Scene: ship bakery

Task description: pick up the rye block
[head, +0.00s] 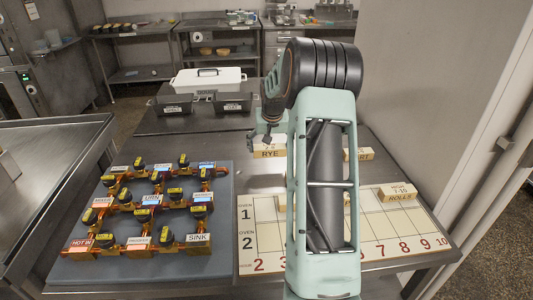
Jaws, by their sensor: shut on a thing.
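The rye block (268,154) is a pale wooden block with a dark "RYE" label on its front face. It is in the head view, just left of my arm and behind the numbered board. My gripper (266,140) is over the block and shut on it. The fingers are small and dark here, and my arm hides the block's right end. I cannot tell whether the block touches the table.
The numbered oven board (433,241) lies in front, bearing a rolls block (398,195). Another labelled block (359,155) is behind my arm to the right. A valve panel (80,262) fills the left. Dark bins (233,103) and a white dish (208,80) stand behind.

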